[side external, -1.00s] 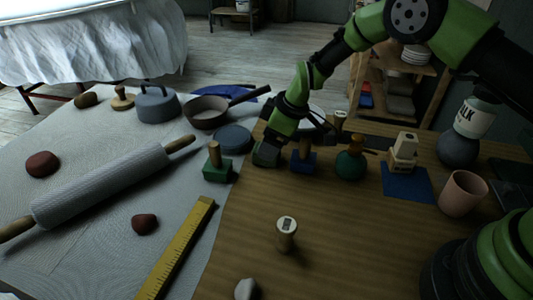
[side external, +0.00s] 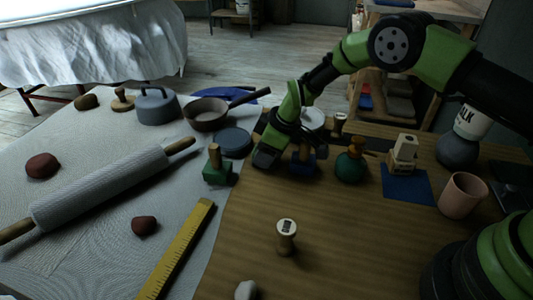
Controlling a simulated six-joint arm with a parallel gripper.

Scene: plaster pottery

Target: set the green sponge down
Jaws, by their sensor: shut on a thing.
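My gripper (side external: 267,147) points down near the left edge of the wooden table, between a green block with a wooden handle and a blue block with a wooden handle. It is shut on a dark grey-green block, which looks like the green sponge (side external: 264,159). The sponge shows only partly under the fingers, and its colour is dull in this light. It is at or very close to the tabletop; I cannot tell whether it touches.
The green handled block (side external: 217,172) stands close on the left, and the blue handled block (side external: 302,167) close on the right. A green round-bodied tool (side external: 350,168) is further right. The wooden tabletop (side external: 330,225) in front is mostly clear.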

